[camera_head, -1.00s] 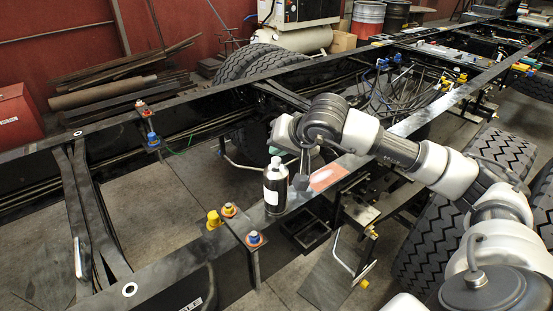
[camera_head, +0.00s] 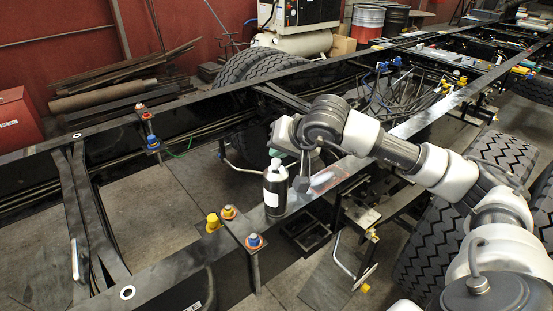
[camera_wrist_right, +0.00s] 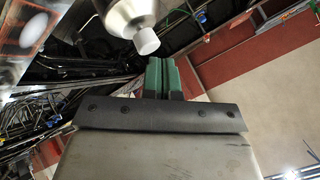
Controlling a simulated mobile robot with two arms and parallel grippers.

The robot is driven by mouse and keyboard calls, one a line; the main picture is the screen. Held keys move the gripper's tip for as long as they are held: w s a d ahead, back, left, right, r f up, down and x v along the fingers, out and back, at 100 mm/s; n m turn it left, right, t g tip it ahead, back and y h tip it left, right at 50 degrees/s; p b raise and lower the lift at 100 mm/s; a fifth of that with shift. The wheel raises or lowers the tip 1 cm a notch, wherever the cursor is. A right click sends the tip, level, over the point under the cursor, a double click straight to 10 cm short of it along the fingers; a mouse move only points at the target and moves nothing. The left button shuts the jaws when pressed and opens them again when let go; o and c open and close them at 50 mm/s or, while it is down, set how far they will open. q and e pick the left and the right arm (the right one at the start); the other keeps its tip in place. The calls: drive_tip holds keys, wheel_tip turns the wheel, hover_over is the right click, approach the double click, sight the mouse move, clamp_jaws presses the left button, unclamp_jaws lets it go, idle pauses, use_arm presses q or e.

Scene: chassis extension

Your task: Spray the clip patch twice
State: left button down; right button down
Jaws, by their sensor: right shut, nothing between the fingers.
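A black spray bottle (camera_head: 276,191) with a white label and a pale cap stands upright on the near chassis rail. In the right wrist view its pale cap (camera_wrist_right: 146,41) is close to my fingertips. My right gripper (camera_wrist_right: 164,75) has green fingers, shut and empty; in the head view it is just above the bottle, largely hidden by its own wrist. The clip patch (camera_head: 324,178) lies on the rail top right of the bottle, partly hidden by my arm. It also shows in the right wrist view (camera_wrist_right: 30,32), reddish with a white spot. My left gripper is not in view.
The near rail (camera_head: 180,265) carries a yellow cap (camera_head: 213,222) and coloured fittings (camera_head: 253,241) left of the bottle. A black tray (camera_head: 307,233) sits below the rail. Large tyres (camera_head: 430,255) stand at the right. The rail's left stretch is mostly clear.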

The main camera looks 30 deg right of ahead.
sight(278, 160)
drive_tip(key=shift+r, duration=0.3)
drive_tip(key=shift+r+p, duration=1.75)
drive_tip(key=shift+r, duration=1.2)
drive_tip(key=shift+a, duration=0.1)
